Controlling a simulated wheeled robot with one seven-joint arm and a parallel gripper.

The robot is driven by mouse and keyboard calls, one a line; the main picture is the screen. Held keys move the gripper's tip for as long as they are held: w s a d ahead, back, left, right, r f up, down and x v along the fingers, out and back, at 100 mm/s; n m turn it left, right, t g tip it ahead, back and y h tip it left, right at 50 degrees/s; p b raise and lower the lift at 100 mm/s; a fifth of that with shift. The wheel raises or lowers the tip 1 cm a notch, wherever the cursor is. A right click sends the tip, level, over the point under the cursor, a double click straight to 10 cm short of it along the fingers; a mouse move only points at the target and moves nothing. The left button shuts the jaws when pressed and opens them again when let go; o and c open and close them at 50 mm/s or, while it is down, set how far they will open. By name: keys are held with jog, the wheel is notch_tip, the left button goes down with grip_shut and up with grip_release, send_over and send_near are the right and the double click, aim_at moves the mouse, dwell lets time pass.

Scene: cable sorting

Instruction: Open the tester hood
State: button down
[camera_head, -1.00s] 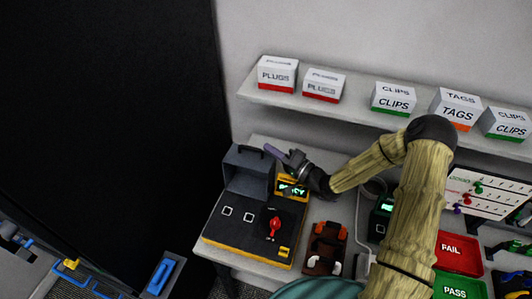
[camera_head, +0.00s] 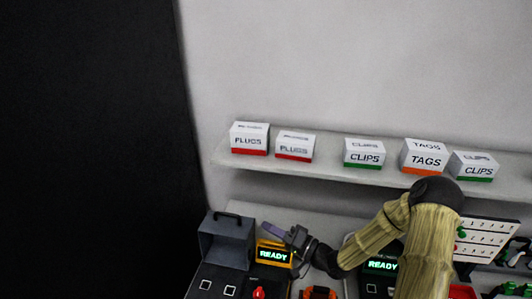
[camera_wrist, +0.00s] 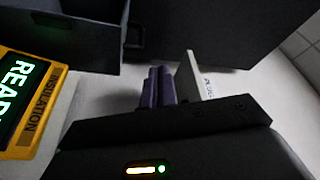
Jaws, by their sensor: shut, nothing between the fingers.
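The tester (camera_head: 215,285) is a dark box with white-outlined squares on top, cut off by the bottom edge in the head view. Its dark grey hood (camera_head: 226,243) stands raised at the back, hollow side facing forward, with a handle (camera_head: 230,215) at its upper edge. In the wrist view the hood (camera_wrist: 75,30) fills the upper left, with its handle (camera_wrist: 137,35) beside it. My gripper (camera_head: 298,237) is right of the hood, apart from it and near the yellow READY display (camera_head: 273,254). Its purple fingers (camera_wrist: 158,86) are together and empty.
A second READY display (camera_head: 381,265) and a white board with pegs (camera_head: 487,238) are to the right. A tall dark panel (camera_head: 85,150) stands at left.

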jog(key=s+d+f+n+g+h, duration=0.25)
jog(key=d+h, duration=0.55)
jog(key=h, duration=0.5)
jog(key=s+d+r+g+h, duration=0.2)
jog(key=s+r, duration=0.2)
jog(key=s, duration=0.3)
jog(key=s+d+r+g+h, duration=0.1)
jog(key=s+d+r+g, duration=0.1)
jog(key=s, duration=0.6)
jog(key=shift+s+d+r+m+g+h, duration=0.25)
jog(key=shift+r+m+g+h, duration=0.2)
jog(key=shift+r, duration=0.5)
jog(key=c, duration=1.5)
grip_release()
jog(key=shift+w, duration=0.15)
